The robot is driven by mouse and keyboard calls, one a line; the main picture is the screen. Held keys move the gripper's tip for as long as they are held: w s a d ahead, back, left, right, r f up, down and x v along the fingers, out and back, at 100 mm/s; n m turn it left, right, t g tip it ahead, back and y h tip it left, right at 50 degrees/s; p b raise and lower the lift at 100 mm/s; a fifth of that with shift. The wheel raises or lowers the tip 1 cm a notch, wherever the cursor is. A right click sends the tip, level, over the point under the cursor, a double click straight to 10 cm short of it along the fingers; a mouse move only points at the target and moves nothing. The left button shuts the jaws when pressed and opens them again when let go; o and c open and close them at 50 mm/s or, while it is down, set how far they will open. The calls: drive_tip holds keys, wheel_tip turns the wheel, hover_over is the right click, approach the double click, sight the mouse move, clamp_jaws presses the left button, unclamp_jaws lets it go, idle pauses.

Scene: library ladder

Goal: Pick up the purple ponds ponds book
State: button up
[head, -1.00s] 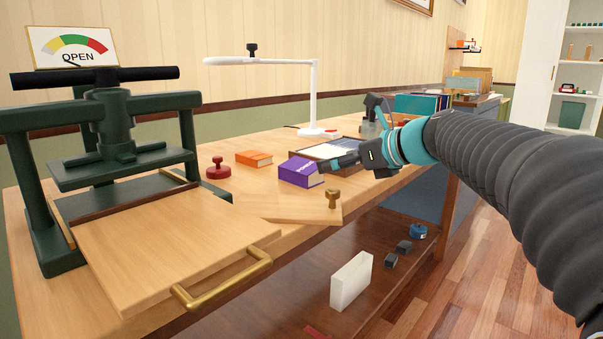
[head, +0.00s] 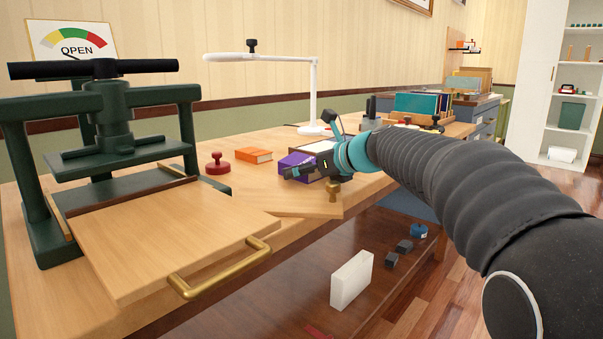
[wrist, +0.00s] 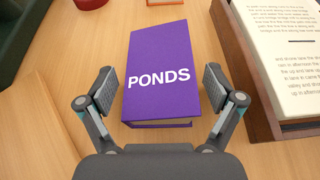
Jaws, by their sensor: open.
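The purple book (wrist: 160,55), marked PONDS in white, lies flat on the wooden workbench. In the wrist view my gripper (wrist: 160,92) is open, with one finger at each side of the book's near part. Small gaps seem to show between the pads and the book. In the head view the purple book (head: 290,160) is partly hidden behind my gripper (head: 290,172).
An open printed book (wrist: 285,50) in a dark wooden tray (wrist: 248,75) lies close to the right. An orange book (head: 254,155) and a red stamp (head: 217,164) are to the left. A brass-coloured knob (head: 333,190) stands nearer. A green press (head: 118,115) fills the left.

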drive_tip(key=shift+a, duration=0.1)
drive_tip(key=c, duration=1.3)
drive_tip(key=shift+r, duration=0.1)
